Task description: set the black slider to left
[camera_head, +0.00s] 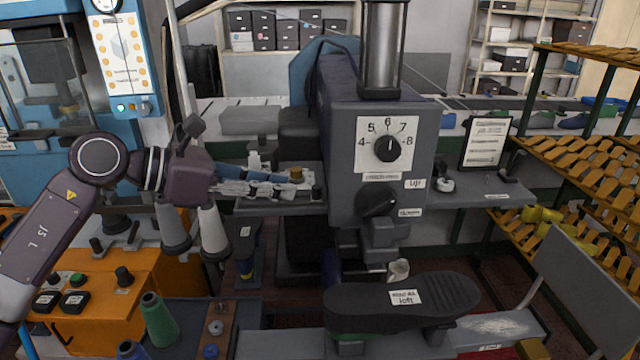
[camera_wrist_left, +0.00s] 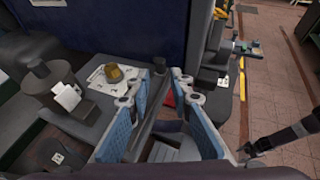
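A small black upright knob (camera_head: 317,192), which looks like the black slider, stands on the grey side shelf left of the grey machine. It also shows in the left wrist view (camera_wrist_left: 152,68), at the far end of a dark bar. My left gripper (camera_head: 304,182) reaches in from the left over this shelf, its fingertips just short of the knob. In the left wrist view its blue-padded fingers (camera_wrist_left: 168,80) are apart, with nothing held between them. The knob appears by the left fingertip there; I cannot tell whether they touch.
A brass knob (camera_head: 296,173) on a paper label stands close to my left fingers. The machine (camera_head: 340,140) with its numbered dial (camera_head: 388,148) rises just right of the shelf. A black shoe sole (camera_head: 450,292) lies below. White thread cones (camera_head: 213,228) stand under my left wrist.

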